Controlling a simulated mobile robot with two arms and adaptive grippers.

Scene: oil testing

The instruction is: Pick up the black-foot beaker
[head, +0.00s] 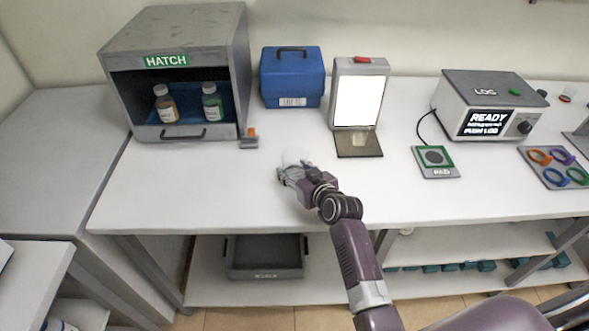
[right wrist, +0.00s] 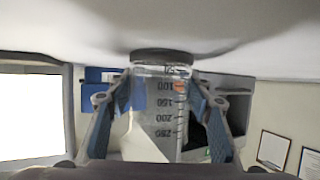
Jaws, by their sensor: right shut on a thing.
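The black-foot beaker is a clear vessel with black graduations. In the right wrist view the beaker (right wrist: 158,120) stands between my fingers, its black foot (right wrist: 163,56) at the top against the white table surface. I cannot tell whether the foot touches the table. In the head view the beaker (head: 296,156) is only a faint clear shape, partly hidden by the gripper. My right gripper (head: 287,174) is low over the table's middle and shut on the beaker, with a finger on either side in the right wrist view (right wrist: 160,92). My left gripper is not in view.
A grey hatch cabinet (head: 173,62) with two bottles stands at the back left. Behind the gripper are a blue case (head: 291,85) and a lit panel (head: 358,100) with a dark base plate. A pad (head: 435,172) and LDG machine (head: 485,95) are right. Table left of the gripper is clear.

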